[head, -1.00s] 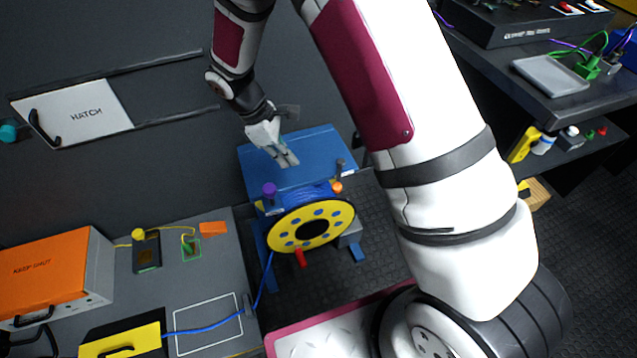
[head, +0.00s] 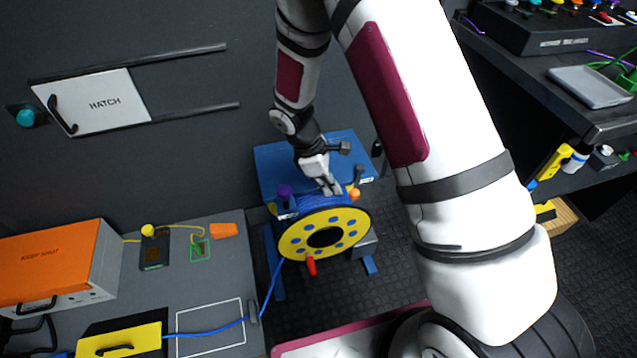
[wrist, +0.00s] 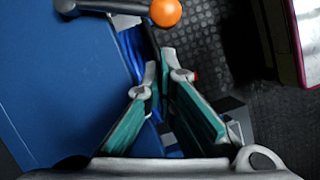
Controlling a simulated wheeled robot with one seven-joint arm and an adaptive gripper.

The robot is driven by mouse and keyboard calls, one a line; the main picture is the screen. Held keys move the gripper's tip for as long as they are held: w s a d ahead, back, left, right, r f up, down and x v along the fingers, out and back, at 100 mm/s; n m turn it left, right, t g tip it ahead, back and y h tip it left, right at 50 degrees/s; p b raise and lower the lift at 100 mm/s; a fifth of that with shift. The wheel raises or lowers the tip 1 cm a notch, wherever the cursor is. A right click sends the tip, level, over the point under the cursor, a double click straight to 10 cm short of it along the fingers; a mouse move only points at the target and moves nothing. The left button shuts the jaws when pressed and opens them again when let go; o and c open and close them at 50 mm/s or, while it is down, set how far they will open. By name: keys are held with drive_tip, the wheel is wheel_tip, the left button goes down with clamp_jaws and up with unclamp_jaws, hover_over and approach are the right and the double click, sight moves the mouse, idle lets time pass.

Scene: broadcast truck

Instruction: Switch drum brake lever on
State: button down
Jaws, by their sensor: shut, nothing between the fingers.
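The cable drum (head: 291,243) has a yellow flange with blue cable behind it and sits at the front of a blue stand (head: 270,160). A lever with an orange ball knob (head: 354,193) stands at the drum's right; a purple knob (head: 284,191) is at its left. Which one is the brake lever is not labelled legibly. My gripper (head: 333,190) is shut and empty, pointing down above the drum, just left of the orange knob. In the wrist view, the orange knob (wrist: 165,12) on its grey lever arm (wrist: 110,5) lies just beyond the fingertips (wrist: 163,66), apart in the picture.
A red crank handle (head: 311,266) hangs on the drum's front. A blue cable (head: 271,290) runs left to the grey bench (head: 200,275). The hatch wall (head: 105,103) is behind, and a dark desk (head: 560,85) with equipment is at right. Dark floor lies between.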

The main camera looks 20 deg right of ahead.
drive_tip(key=shift+s+d, duration=0.2)
drive_tip(key=shift+d, duration=0.3)
drive_tip(key=shift+s, duration=0.1)
drive_tip(key=shift+s+d+n, duration=0.2)
drive_tip(key=shift+n, duration=0.2)
